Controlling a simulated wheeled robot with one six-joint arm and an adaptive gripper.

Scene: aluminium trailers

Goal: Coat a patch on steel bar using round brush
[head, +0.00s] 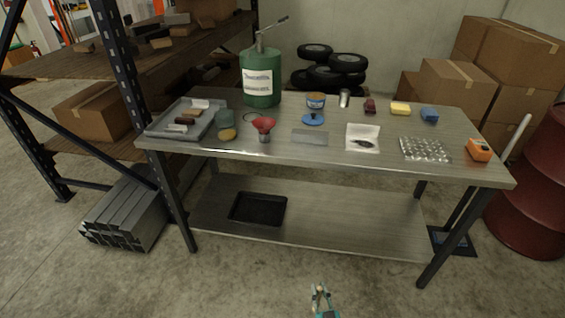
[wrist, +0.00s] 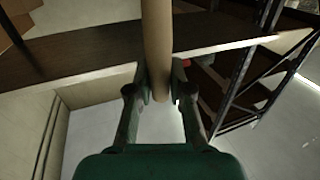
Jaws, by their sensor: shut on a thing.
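My gripper (head: 321,296) is low at the bottom edge of the head view, in front of the table and well away from its top. In the wrist view my gripper (wrist: 160,90) is shut on a long tan rod, which looks like the handle of the round brush (wrist: 157,40). The rod runs up out of the picture, and no bristles show. A flat grey piece, possibly the steel bar (head: 310,137), lies near the front middle of the metal table (head: 370,175). I cannot tell whether it has any coating.
The tabletop holds a grey tray (head: 160,128), a green pump can (head: 260,80), a red funnel (head: 264,125), an open tin (head: 316,101) with a blue lid (head: 313,119), and a bubble sheet (head: 424,149). Grey beams (head: 125,215) lie on the floor at left. A red drum (head: 535,190) stands right.

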